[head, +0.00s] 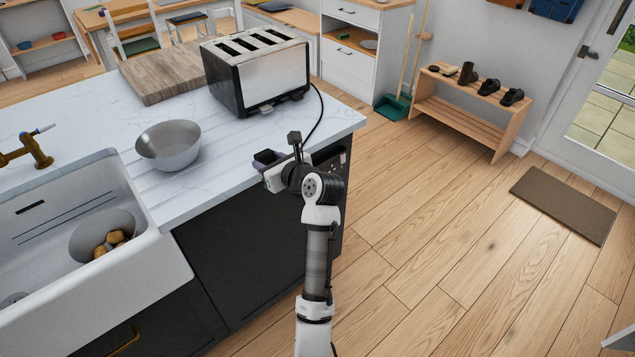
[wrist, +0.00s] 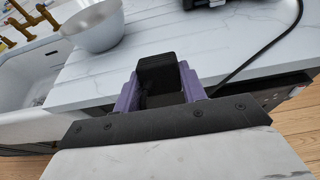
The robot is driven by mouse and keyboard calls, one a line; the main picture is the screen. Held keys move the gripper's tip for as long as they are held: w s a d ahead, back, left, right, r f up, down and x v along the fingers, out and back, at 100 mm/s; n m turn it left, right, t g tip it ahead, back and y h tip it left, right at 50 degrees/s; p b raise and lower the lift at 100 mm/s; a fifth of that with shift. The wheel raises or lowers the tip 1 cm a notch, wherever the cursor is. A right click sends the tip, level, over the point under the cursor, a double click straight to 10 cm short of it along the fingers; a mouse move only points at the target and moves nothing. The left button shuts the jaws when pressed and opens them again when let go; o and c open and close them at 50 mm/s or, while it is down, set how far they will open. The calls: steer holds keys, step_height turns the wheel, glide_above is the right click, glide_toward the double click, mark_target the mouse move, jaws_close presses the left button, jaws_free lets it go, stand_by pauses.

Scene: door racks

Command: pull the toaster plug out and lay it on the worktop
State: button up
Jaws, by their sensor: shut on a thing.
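The toaster (head: 256,68) is a large steel and black four-slot one, on the white worktop (head: 225,140) near its far end. Its black cord (head: 320,108) hangs in a curve down to my gripper. My gripper (head: 266,159), with purple fingers, is at the worktop's front edge. In the wrist view my gripper (wrist: 160,84) is shut on the black plug (wrist: 158,72), which shows between the fingers. The plug appears clear of the socket panel (wrist: 272,97) at the right. I cannot tell whether it touches the worktop. The toaster's base shows at the top edge.
A steel bowl (head: 168,145) stands on the worktop left of my gripper. A sink (head: 85,245) with a brass tap (head: 25,155) lies further left. A wooden board (head: 165,75) lies behind. Bare worktop lies between the bowl and the toaster.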

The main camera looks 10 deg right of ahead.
glide_above(246, 157)
stand_by(1.4)
steer(key=shift+f, duration=0.1)
steer(key=shift+f, duration=1.65)
steer(key=o, duration=1.4)
steer(key=shift+c, duration=0.2)
steer(key=b+v, duration=0.3)
steer(key=v, duration=1.1)
steer(key=shift+w, duration=0.1)
